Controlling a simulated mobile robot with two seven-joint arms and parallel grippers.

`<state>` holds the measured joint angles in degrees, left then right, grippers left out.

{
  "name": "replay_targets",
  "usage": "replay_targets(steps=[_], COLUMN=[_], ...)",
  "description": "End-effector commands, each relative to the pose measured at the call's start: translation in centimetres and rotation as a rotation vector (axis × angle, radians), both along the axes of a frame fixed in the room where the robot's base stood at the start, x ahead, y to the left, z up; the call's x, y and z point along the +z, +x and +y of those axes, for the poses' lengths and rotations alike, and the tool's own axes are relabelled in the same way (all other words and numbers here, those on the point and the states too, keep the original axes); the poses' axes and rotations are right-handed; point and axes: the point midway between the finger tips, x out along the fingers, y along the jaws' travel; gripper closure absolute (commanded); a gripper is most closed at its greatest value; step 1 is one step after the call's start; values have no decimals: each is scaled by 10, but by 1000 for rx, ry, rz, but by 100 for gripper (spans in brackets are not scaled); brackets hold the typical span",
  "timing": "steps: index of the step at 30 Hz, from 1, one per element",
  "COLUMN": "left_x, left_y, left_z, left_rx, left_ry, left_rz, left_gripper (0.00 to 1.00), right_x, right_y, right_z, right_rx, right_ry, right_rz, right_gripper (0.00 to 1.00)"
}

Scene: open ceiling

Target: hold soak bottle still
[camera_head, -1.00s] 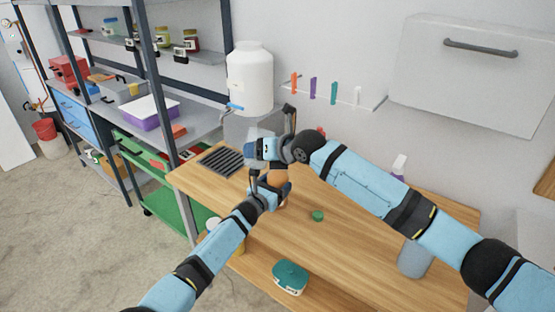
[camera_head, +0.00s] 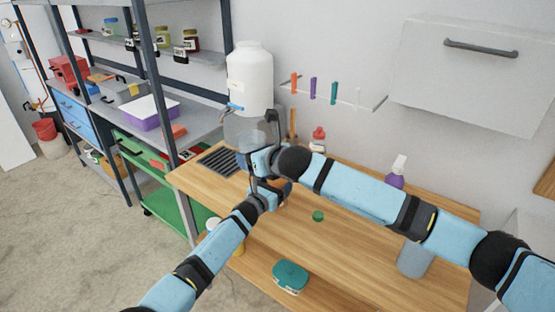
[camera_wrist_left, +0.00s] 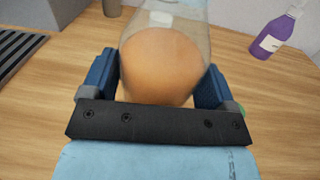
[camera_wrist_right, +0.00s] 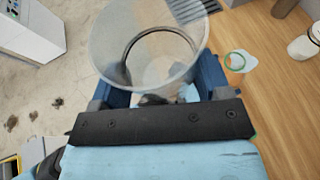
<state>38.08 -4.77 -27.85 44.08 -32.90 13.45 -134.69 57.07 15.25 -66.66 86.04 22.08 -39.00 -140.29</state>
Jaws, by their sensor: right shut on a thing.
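The soak bottle, clear with an orange-brown filling (camera_wrist_left: 160,60), stands on the wooden table between the fingers of my left gripper (camera_wrist_left: 160,85). The fingers lie against both of its sides. In the head view my left gripper (camera_head: 266,192) is low at the table's left part, and the bottle is mostly hidden behind the hands. My right gripper (camera_head: 262,160) is just above it, shut on a clear round vessel (camera_head: 240,130). This vessel also shows in the right wrist view (camera_wrist_right: 150,35), where it looks empty. Where its wall meets the fingers is partly hidden.
A white tank with a tap (camera_head: 250,78) stands behind the hands. A dark slatted grate (camera_head: 218,161) lies to the left.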

Motion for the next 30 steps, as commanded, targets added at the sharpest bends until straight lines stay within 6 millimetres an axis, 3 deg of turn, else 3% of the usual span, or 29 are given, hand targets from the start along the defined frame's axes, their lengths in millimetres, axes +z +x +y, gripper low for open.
replay_targets(steps=[1, 2, 14, 30], left_x=[0, 0, -1, -1], left_y=[0, 0, -7, -87], left_z=[0, 0, 7, 56], left_rx=[0, 0, 2, -1], left_ry=[0, 0, 3, 2], left_rz=[0, 0, -1, -1], left_gripper=[7, 0, 0, 0], right_x=[0, 0, 0, 0], right_y=[0, 0, 0, 0], right_z=[0, 0, 0, 0], right_rx=[0, 0, 0, 0], right_ry=[0, 0, 1, 1], right_rz=[0, 0, 1, 1], right_gripper=[58, 58, 58, 58])
